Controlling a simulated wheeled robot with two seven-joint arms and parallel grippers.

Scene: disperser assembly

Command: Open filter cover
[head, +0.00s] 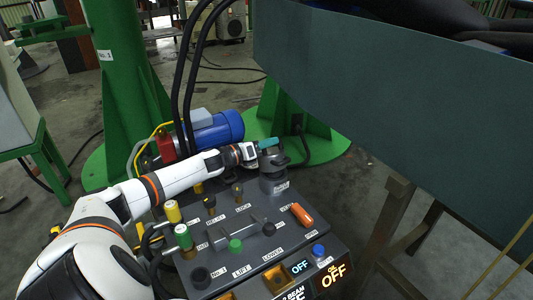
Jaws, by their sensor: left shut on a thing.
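A dark grey round filter housing (273,183) stands at the far corner of the control box, with a small label at its base. Its grey cover (275,160) is on top of it. My left arm comes in from the left, and my left gripper (268,144) with teal fingertips is at the top of the cover, shut on it. The fingers hide part of the cover's top, and I cannot tell whether it is raised. My right gripper is out of view.
The control box (225,221) carries several knobs, a handle bar, an orange switch (302,214) and a lit OFF display (334,275). A blue motor (219,131) and black hoses stand behind. A large grey-green panel (400,100) bounds the right.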

